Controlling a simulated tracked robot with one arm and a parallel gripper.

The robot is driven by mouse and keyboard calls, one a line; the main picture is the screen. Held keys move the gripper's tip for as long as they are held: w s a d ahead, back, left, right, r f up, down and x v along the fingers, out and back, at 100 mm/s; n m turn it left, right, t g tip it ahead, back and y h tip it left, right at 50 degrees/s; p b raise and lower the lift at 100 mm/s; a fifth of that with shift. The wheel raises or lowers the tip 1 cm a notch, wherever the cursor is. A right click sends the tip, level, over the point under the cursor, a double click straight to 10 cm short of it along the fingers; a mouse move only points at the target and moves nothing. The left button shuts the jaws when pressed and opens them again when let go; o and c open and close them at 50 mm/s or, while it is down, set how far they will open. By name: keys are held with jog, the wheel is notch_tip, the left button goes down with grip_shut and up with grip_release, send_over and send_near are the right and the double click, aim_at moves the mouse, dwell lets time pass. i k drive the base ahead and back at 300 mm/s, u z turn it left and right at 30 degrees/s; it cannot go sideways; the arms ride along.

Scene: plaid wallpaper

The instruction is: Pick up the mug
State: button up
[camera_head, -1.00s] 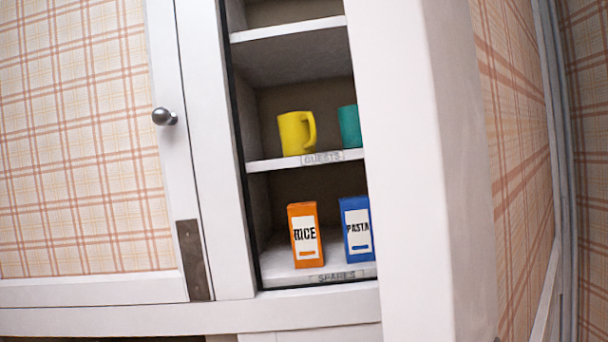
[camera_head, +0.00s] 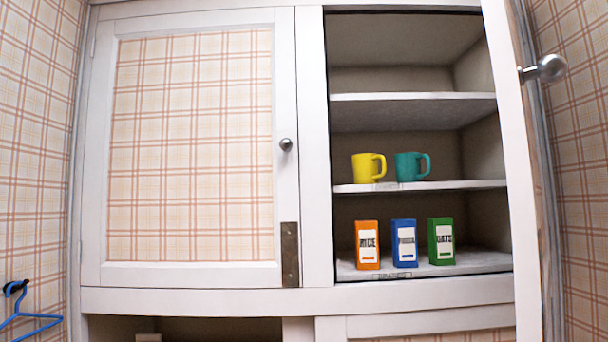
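Two mugs stand upright side by side on a middle shelf of the open cupboard, in the right half of the view. The yellow mug (camera_head: 366,168) is on the left and the teal mug (camera_head: 408,167) is on the right. Both handles point right. The two mugs are close together but apart. My gripper is not in view.
Below the mugs, an orange rice box (camera_head: 367,245), a blue box (camera_head: 404,243) and a green box (camera_head: 441,241) stand on the lower shelf (camera_head: 480,262). The open door (camera_head: 522,150) is at right, the closed left door (camera_head: 190,150) beside the opening. A blue hanger (camera_head: 30,317) hangs at lower left.

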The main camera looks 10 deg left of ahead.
aim_at(366, 166)
jog(key=z, duration=0.85)
jog(key=k, duration=0.1)
jog(key=u, duration=1.4)
jog(key=i, duration=1.3)
jog(key=z, duration=0.5)
jog(key=i, duration=1.05)
jog(key=z, duration=1.15)
jog(key=i, duration=0.5)
jog(key=z, duration=0.15)
jog(key=k, duration=0.85)
jog(key=z, duration=0.2)
jog(key=i, duration=0.8)
jog(key=u, duration=0.05)
